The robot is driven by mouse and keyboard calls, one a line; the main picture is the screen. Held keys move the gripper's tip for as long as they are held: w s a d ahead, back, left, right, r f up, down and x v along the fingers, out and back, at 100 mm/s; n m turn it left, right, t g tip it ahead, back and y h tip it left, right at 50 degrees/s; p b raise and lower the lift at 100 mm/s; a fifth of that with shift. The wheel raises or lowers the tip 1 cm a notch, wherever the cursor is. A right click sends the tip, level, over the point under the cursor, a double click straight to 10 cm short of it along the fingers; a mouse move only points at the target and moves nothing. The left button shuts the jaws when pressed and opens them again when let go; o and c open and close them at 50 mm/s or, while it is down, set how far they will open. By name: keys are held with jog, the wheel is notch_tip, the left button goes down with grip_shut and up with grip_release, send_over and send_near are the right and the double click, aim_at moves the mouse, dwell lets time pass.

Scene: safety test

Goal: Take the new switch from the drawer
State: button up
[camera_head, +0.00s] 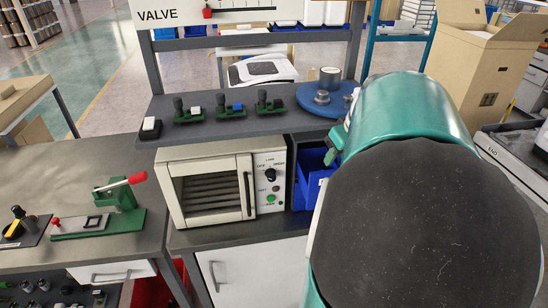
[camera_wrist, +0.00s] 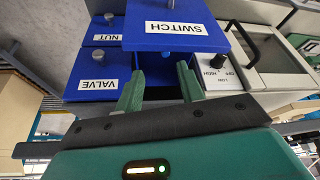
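The blue drawer labelled SWITCH (camera_wrist: 150,41) stands out in front of its neighbours in the wrist view, with a small grey knob (camera_wrist: 168,57) on its front. In the head view a blue drawer (camera_head: 318,186) stands pulled out beside the oven, partly hidden by my arm. My gripper (camera_wrist: 160,72) has its two green fingers apart, with nothing visible between them. No switch inside the drawer can be seen.
Drawers labelled NUT (camera_wrist: 107,36) and VALVE (camera_wrist: 98,84) look shut. A white oven (camera_head: 208,183) with a control panel stands left of the drawers. The shelf (camera_head: 235,127) above holds several small devices and a blue round plate (camera_head: 345,101). A green press (camera_head: 122,195) stands left.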

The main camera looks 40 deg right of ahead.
jog(key=x, duration=0.6)
jog(key=shift+w+a, duration=0.3)
jog(key=shift+a, duration=0.1)
jog(key=shift+w+d+f, duration=0.1)
jog(key=shift+w+f, duration=0.05)
jog(key=shift+f, duration=0.2)
grip_shut()
